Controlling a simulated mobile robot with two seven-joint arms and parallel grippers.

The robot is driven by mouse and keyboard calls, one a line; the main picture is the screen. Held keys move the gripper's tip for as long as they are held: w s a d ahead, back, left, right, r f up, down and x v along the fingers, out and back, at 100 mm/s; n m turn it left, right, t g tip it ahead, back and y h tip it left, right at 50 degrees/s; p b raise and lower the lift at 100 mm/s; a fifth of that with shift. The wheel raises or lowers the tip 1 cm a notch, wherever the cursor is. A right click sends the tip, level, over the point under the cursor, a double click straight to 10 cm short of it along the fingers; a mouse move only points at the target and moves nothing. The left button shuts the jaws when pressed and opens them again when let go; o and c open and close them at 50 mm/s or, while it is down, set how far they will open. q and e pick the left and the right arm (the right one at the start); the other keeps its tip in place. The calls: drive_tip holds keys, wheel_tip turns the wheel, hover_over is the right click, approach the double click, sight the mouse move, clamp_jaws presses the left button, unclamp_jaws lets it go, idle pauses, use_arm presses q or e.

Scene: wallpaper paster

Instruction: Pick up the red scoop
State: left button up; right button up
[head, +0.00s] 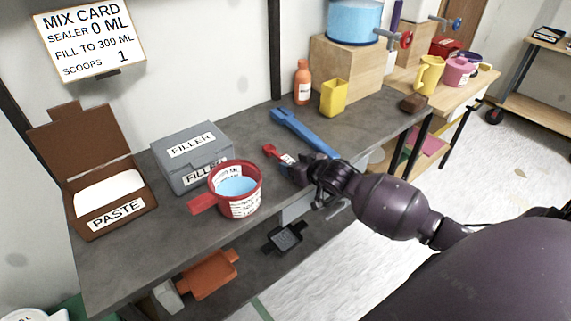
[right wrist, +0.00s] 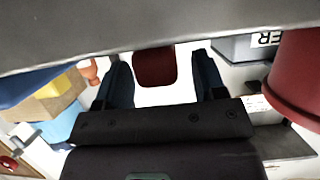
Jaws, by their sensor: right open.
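The small red scoop (head: 271,152) lies on the grey workbench (head: 130,262), just right of the red measuring cup. A white label shows on it near my right gripper. My right gripper (head: 294,168) is low at the bench's front part, at the label end of the scoop, and hides part of it. In the right wrist view the red scoop (right wrist: 155,68) shows between the two spread fingers of the open right gripper (right wrist: 162,76). I cannot tell whether either finger touches it. My left gripper is not in view.
The red measuring cup (head: 237,193) of blue liquid stands close left of my right gripper. The grey filler box (head: 192,155) and brown paste box (head: 95,185) are farther left. A blue tool (head: 305,130) lies behind the gripper; a yellow container (head: 333,98) stands beyond.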

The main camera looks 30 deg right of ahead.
drive_tip(key=shift+w+a+f, duration=0.1)
drive_tip(key=shift+w+f, duration=0.15)
drive_tip(key=shift+w, duration=0.35)
drive_tip(key=shift+r, duration=0.1)
drive_tip(key=c, duration=1)
